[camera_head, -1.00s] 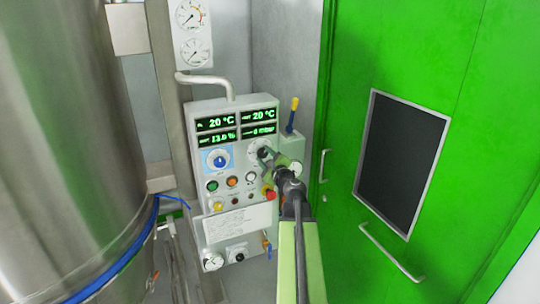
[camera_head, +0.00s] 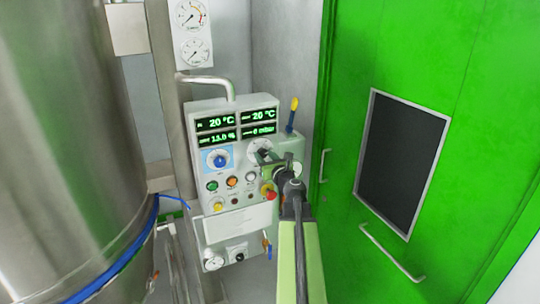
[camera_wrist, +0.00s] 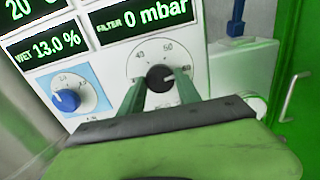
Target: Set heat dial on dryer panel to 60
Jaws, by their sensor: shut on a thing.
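The heat dial is a white round scale (camera_wrist: 140,59) with a black knob (camera_wrist: 159,78) at its centre, on the right of the grey dryer panel (camera_head: 208,107). In the wrist view, numbers that look like 40 and 60 show along its upper edge. A small pale mark shows on the right side of the knob; its exact reading is unclear. My gripper (camera_wrist: 161,90) has one green finger on each side of the knob and is shut on it. In the head view, my gripper (camera_head: 268,157) partly hides the dial (camera_head: 257,147).
A blue knob (camera_wrist: 66,100) on a separate dial sits left of the heat dial. Displays above read 20 °C, 13.0 % and 0 mbar. Several buttons and a red knob (camera_head: 268,189) lie below. A steel vessel (camera_head: 65,130) stands left, a green door (camera_head: 440,70) right.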

